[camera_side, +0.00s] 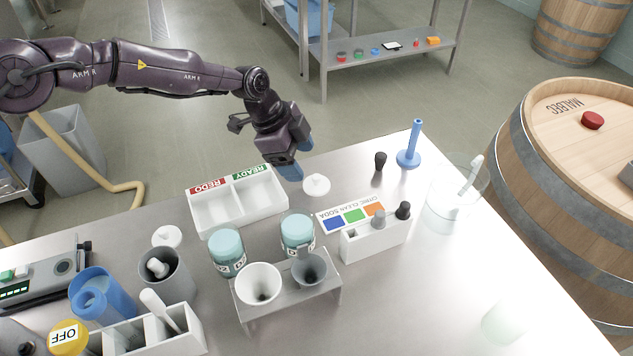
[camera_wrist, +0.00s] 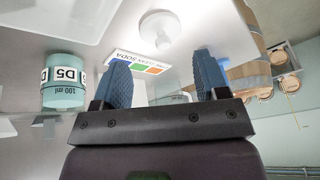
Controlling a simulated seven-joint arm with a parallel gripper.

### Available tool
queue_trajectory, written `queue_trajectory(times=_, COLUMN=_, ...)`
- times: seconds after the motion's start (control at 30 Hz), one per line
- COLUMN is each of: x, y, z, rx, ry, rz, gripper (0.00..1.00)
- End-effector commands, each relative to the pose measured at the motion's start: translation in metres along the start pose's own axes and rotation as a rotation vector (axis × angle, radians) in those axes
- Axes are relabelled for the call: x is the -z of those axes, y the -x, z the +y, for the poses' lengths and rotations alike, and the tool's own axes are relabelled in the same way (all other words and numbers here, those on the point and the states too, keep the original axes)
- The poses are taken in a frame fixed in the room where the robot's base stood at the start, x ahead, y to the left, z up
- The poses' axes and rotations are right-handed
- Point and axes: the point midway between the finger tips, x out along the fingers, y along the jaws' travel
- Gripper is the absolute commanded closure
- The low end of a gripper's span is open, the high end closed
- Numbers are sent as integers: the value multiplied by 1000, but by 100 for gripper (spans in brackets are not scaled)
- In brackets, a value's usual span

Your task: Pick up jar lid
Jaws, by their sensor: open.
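A white round lid with a raised knob (camera_side: 317,185) lies on the steel table, just right of the white tray. In the wrist view this lid (camera_wrist: 158,32) is beyond the fingertips, roughly centred between them. A second white lid (camera_side: 167,236) lies further left on the table; I cannot tell which one is the jar lid. My gripper (camera_side: 296,160) is above the table, just up and left of the nearer lid, its blue fingers pointing down. In the wrist view my gripper (camera_wrist: 162,62) has its fingers wide apart with nothing between them. The lid is apart from the fingers.
The REDO/READY tray (camera_side: 238,215) is close left of my gripper. Two teal jars (camera_side: 227,252) (camera_side: 298,232), a funnel rack (camera_side: 290,303), a colour-coded card (camera_side: 350,216) and a beaker (camera_side: 445,212) stand nearby. A blue stand (camera_side: 409,158) is at the back right. The right front table is mostly clear.

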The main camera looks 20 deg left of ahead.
Motion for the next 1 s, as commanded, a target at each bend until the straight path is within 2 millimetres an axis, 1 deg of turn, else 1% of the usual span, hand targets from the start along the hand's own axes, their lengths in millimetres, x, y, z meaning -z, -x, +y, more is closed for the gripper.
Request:
queue_trajectory(times=0.17, x=2, y=-13, z=2, rx=-1, ry=-1, rz=-1, gripper=33)
queue_trajectory(times=0.3, x=8, y=-37, z=7, rx=-2, ry=0, rz=-2, gripper=33)
queue_trajectory(times=0.4, x=7, y=-46, z=6, rx=0, ry=1, rz=-1, gripper=33)
queue_trajectory(times=0.53, x=7, y=-54, z=6, rx=0, ry=1, rz=-1, gripper=33)
queue_trajectory(times=0.8, x=7, y=-55, z=6, rx=0, ry=1, rz=-1, gripper=33)
queue_trajectory(times=0.83, x=7, y=-55, z=6, rx=0, ry=1, rz=-1, gripper=38)
queue_trajectory(times=0.87, x=7, y=-55, z=6, rx=0, ry=1, rz=-1, gripper=44)
queue_trajectory(times=0.9, x=7, y=-55, z=6, rx=0, ry=1, rz=-1, gripper=54)
queue_trajectory(times=0.97, x=7, y=-55, z=5, rx=0, ry=1, rz=-1, gripper=67)
queue_trajectory(times=1.0, x=7, y=-55, z=5, rx=0, ry=1, rz=-1, gripper=77)
